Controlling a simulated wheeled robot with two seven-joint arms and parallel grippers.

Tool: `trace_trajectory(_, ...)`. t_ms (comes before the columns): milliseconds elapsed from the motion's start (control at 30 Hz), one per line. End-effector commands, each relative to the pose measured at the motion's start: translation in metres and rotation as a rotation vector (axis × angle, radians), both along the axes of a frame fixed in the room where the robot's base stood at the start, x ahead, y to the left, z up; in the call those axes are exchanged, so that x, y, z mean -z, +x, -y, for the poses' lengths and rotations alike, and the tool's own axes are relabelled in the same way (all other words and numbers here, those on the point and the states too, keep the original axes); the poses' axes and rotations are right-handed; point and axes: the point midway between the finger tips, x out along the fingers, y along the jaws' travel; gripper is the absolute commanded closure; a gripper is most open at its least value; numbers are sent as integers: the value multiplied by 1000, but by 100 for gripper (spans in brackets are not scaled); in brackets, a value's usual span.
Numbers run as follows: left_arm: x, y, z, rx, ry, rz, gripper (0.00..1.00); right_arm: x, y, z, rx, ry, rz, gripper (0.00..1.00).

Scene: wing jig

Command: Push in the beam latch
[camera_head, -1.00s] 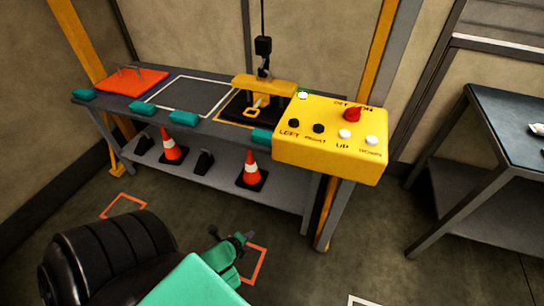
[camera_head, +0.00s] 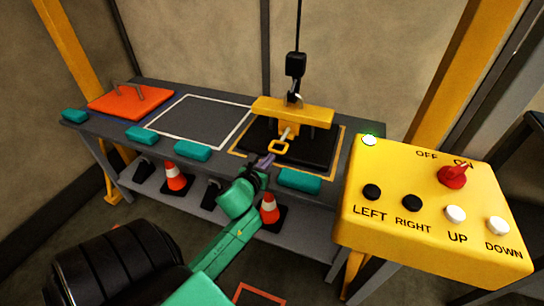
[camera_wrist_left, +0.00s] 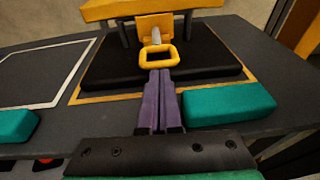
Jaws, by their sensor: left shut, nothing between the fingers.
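The beam latch is a yellow ring handle (camera_head: 279,147) on a grey rod, at the front of the yellow beam (camera_head: 292,111). In the left wrist view the latch ring (camera_wrist_left: 158,57) shows just beyond my fingertips, its rod running back into a yellow block. The beam sits over a black base (camera_head: 310,152) on the bench. My left gripper (camera_head: 267,160) is shut and empty, its purple fingers (camera_wrist_left: 159,78) pointing at the ring. I cannot tell whether the tips touch it. My right gripper is not in view.
A hoist hook (camera_head: 294,97) hangs at the beam's top. A yellow control box (camera_head: 432,215) stands at the right. Teal blocks (camera_head: 300,181) line the bench's front edge, and an orange plate (camera_head: 130,101) lies at the left. A white-outlined area (camera_head: 200,120) is bare.

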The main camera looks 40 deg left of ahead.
Motion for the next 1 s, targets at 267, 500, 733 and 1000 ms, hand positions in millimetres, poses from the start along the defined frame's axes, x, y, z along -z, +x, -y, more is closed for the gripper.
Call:
trace_trajectory(267, 6, 23, -6, 1, -1, 0, 100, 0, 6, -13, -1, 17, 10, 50)
trace_trajectory(500, 6, 23, -6, 1, -1, 0, 100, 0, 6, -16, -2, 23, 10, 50)
trace_trajectory(733, 7, 53, -15, 6, 4, 2, 100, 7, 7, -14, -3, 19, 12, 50)
trace_trajectory(1000, 8, 98, -33, 1, 2, 0, 100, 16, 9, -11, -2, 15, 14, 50)
